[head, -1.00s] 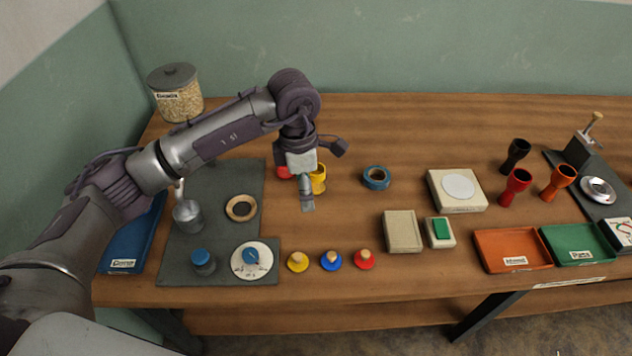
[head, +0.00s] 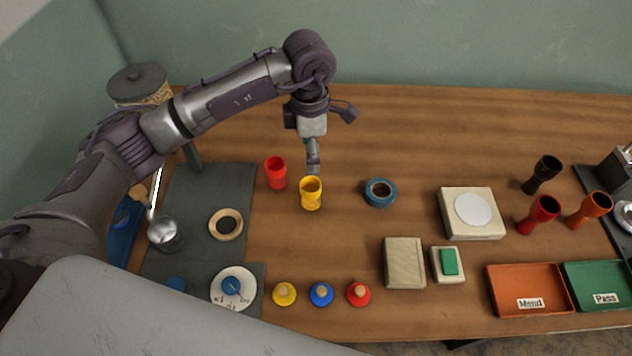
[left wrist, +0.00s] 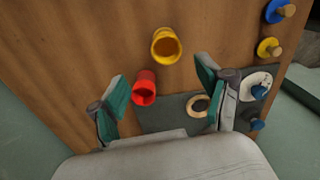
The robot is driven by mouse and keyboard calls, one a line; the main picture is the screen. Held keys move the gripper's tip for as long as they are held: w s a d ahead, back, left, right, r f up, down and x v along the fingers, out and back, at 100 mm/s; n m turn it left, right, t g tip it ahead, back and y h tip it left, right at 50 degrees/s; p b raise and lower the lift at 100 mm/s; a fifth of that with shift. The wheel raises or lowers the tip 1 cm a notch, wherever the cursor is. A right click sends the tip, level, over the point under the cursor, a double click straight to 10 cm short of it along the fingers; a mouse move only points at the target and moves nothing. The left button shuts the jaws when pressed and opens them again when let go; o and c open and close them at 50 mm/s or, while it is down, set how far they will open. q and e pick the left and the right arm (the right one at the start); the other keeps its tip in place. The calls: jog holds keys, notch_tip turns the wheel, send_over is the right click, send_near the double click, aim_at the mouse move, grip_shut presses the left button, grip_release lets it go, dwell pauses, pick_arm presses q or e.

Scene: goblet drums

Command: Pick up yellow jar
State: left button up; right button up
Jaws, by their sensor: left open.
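The yellow jar (head: 311,194) stands upright and open-topped on the wooden table, just right of a red jar (head: 276,173). In the left wrist view the yellow jar (left wrist: 166,48) is beyond the fingertips, with the red jar (left wrist: 145,89) nearer the left finger. My left gripper (head: 313,168) is just behind and above the yellow jar in the head view, pointing down. Its fingers (left wrist: 161,70) are spread wide with nothing between them, and it appears apart from the jar. My right gripper is not in view.
A blue ring (head: 380,192) lies right of the yellow jar. Yellow, blue (head: 321,294) and red knobbed lids stand in front. A dark mat (head: 206,190) with a wooden ring is at left. Goblets (head: 543,211) and trays (head: 530,289) are at right. Table behind the jars is clear.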

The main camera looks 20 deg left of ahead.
pick_arm(q)
jog(key=p, duration=0.1)
send_near(310, 190)
jog(key=s+f, duration=0.2)
jog(key=shift+w+d+f, duration=0.2)
jog(key=shift+d, duration=0.1)
jog(key=shift+f+p, duration=0.2)
jog(key=shift+p, duration=0.15)
jog(key=f+p, duration=0.1)
jog(key=f, duration=0.3)
jog(key=shift+s+f+p, duration=0.15)
jog(key=shift+s+p, duration=0.05)
jog(key=shift+p, duration=0.2)
jog(key=shift+f, duration=0.3)
jog(key=c, duration=1.3)
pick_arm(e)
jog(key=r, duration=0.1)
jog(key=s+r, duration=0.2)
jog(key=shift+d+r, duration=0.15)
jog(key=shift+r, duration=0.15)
pick_arm(q)
jog(key=shift+w+r, duration=0.1)
jog(key=shift+r, duration=0.05)
